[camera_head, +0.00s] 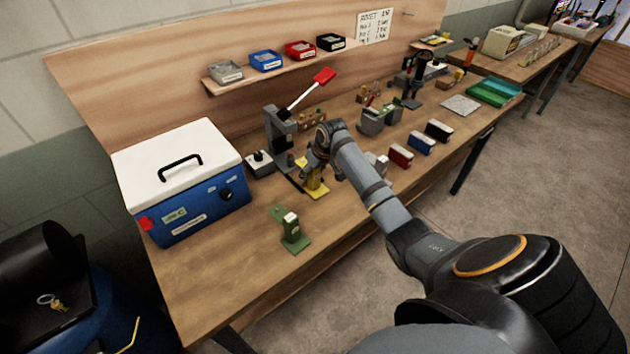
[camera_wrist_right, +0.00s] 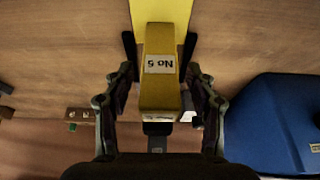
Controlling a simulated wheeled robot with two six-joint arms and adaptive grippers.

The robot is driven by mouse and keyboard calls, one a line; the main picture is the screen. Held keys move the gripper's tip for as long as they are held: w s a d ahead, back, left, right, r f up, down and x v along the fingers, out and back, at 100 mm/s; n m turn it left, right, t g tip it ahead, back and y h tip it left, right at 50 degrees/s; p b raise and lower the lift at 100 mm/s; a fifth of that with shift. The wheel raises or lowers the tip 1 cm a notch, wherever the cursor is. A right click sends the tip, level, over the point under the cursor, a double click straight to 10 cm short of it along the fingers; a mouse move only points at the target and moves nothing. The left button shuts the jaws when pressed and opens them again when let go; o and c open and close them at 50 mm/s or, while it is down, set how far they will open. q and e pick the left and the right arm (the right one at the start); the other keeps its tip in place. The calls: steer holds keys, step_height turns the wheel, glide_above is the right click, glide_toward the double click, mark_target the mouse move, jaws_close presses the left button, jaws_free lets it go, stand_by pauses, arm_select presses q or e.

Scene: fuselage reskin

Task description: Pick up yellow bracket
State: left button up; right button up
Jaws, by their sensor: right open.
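The yellow bracket (camera_head: 316,188) stands on the workbench beside the grey lever press. My right gripper (camera_head: 318,172) is over it and hides part of it. In the right wrist view the bracket (camera_wrist_right: 160,95) lies between the two open fingers of my right gripper (camera_wrist_right: 160,48). A finger is on each side of the block. I cannot tell whether either touches it. My left gripper is not in view.
A grey press (camera_head: 278,132) with a red-handled lever stands just behind. A blue cooler-like box (camera_head: 205,205) is at left. A green bracket (camera_head: 292,232) stands nearer the front edge. Red (camera_head: 401,155), blue (camera_head: 421,142) and black (camera_head: 439,130) blocks line the right front.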

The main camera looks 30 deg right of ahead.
steer(key=shift+w+f, duration=0.1)
steer(key=shift+f, duration=0.05)
jaws_close()
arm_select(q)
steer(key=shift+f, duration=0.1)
arm_select(e)
steer(key=shift+r, duration=0.2)
steer(key=shift+r+b, duration=0.5)
steer(key=shift+r, duration=0.1)
steer(key=shift+w+r+b, duration=0.1)
steer(key=shift+r+b, duration=0.35)
steer(key=shift+r, duration=0.35)
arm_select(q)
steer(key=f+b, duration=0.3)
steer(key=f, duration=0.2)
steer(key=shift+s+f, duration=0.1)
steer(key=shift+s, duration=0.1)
arm_select(e)
steer(key=s+a+r, duration=0.2)
steer(key=s+r, duration=0.8)
steer(key=s, duration=0.4)
